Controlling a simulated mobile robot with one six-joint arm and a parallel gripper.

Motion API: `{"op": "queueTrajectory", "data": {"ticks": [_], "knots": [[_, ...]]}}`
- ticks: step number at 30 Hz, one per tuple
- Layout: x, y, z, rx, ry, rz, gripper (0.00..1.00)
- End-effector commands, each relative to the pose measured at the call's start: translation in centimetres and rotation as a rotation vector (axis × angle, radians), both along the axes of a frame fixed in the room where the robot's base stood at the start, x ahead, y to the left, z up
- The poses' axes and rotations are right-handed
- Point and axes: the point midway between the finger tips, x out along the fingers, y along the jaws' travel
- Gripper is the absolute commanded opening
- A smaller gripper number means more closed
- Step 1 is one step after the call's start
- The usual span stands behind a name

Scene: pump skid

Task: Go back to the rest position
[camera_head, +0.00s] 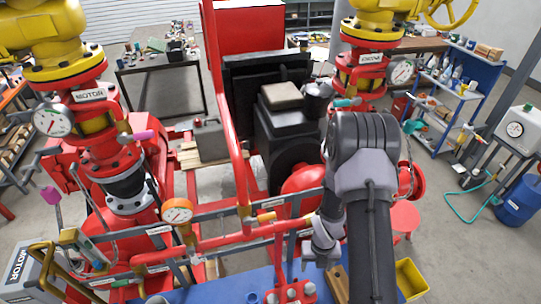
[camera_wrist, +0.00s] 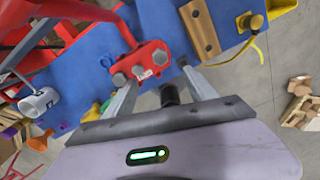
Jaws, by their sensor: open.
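My gripper (camera_head: 322,250) hangs below my grey arm at the right of centre in the head view, close to the red pipework at the front of the skid. In the wrist view the two fingers of my gripper (camera_wrist: 158,78) are spread apart with nothing between them. A red bolted bracket (camera_wrist: 142,62) lies just beyond the fingertips. I cannot tell the exact distance to it.
A blue bench top (camera_head: 225,292) lies below, with a wooden block (camera_wrist: 200,28) and a white mug (camera_wrist: 38,102). A yellow bin (camera_head: 410,278) is at the lower right. Red pipes with a pressure gauge (camera_head: 177,211) stand left of my gripper.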

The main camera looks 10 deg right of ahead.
Motion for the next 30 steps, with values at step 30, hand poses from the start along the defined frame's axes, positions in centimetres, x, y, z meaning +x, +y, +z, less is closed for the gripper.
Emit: {"op": "queueTrajectory", "data": {"ticks": [30], "knots": [[-11.9, 15.1, -3.6, -0.760, -0.294, 2.901, 0.65]]}}
